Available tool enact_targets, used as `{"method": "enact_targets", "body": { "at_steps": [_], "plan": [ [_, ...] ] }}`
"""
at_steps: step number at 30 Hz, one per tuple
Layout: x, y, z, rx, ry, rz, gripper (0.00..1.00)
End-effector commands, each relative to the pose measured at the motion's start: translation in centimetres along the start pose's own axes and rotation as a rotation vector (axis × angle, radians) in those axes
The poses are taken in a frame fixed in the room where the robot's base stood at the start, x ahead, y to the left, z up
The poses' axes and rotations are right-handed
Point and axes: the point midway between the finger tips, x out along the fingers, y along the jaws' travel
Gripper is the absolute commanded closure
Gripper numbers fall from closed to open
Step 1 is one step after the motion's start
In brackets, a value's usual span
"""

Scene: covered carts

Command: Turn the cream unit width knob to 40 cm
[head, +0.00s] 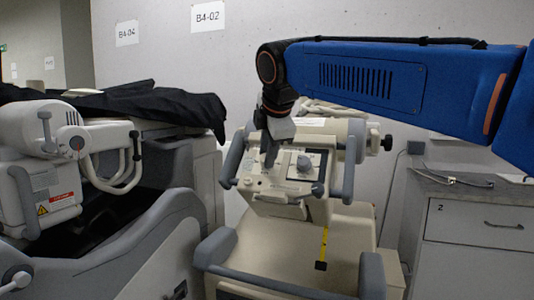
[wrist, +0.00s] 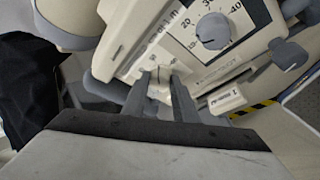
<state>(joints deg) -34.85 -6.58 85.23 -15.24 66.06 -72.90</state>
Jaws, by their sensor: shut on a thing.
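The cream unit (head: 285,208) stands in the middle of the head view, its control panel tilted up. My gripper (head: 270,163) reaches down to the left part of this panel. In the wrist view my gripper (wrist: 160,79) has its two grey fingers closed on a small light knob (wrist: 159,76) with a dark line on it. Tiny marks lie around this knob, too small to read surely. A larger round grey knob (wrist: 212,31) sits apart from the fingers, with a scale showing 20, 30 and 40. It also shows in the head view (head: 304,163). I cannot read which knob is labelled width.
A second grey-and-white unit (head: 52,190) under a black cover (head: 150,104) stands at the left. A grey-topped drawer cabinet (head: 478,222) stands at the right. Grey handles (head: 234,160) flank the panel. A yellow tape strip (head: 324,243) hangs below it.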

Motion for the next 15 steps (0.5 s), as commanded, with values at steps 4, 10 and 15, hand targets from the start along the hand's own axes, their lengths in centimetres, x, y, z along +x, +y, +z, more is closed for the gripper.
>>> {"method": "enact_targets", "body": {
  "at_steps": [4, 10, 15],
  "plan": [
    [-0.04, -0.28, -0.04, 0.126, 0.001, 0.054, 0.97],
    [-0.02, -0.48, -0.11, 0.300, 0.001, 0.126, 0.97],
    [0.06, -0.65, -0.19, 0.442, 0.000, 0.184, 0.97]
  ]
}}
